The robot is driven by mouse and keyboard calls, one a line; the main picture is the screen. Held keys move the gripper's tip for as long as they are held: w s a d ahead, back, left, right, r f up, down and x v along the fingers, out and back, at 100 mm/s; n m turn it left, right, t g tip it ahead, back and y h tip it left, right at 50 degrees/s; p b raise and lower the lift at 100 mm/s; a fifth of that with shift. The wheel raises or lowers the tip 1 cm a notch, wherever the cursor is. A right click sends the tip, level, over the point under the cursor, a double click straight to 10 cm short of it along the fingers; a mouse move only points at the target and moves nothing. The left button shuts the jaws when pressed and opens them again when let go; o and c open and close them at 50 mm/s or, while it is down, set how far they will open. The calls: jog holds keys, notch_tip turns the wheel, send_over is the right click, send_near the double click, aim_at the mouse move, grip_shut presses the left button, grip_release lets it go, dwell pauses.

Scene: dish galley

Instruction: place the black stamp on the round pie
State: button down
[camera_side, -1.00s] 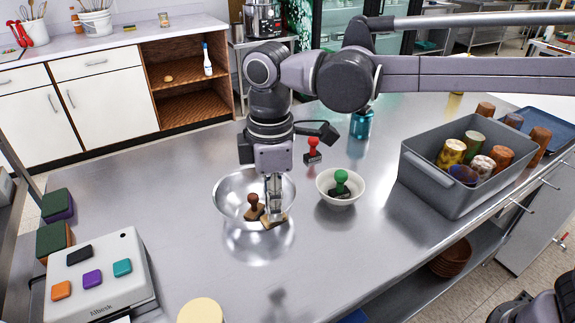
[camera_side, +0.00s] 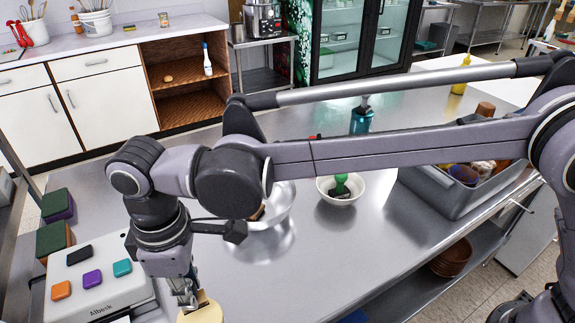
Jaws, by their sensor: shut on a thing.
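My gripper (camera_side: 187,303) is low at the front left, beside the control box. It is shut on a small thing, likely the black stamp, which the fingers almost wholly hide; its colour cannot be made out. The round pie (camera_side: 208,312), pale yellow, lies at the bottom edge of the view, cut off by it. The gripper tips overlap the pie's left side in the picture; whether the held thing touches it, I cannot tell.
A metal bowl (camera_side: 281,215) with something brown inside is partly behind my arm. A white bowl (camera_side: 326,197) holds a green stamp (camera_side: 341,184). The box with coloured buttons (camera_side: 118,291) and dark sponges (camera_side: 55,206) stand left. A grey bin (camera_side: 436,198) stands right.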

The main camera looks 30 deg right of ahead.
jog(key=shift+a+f, duration=0.2)
jog(key=shift+f, duration=1.95)
jog(key=shift+f, duration=0.15)
jog(key=c, duration=1.2)
grip_release()
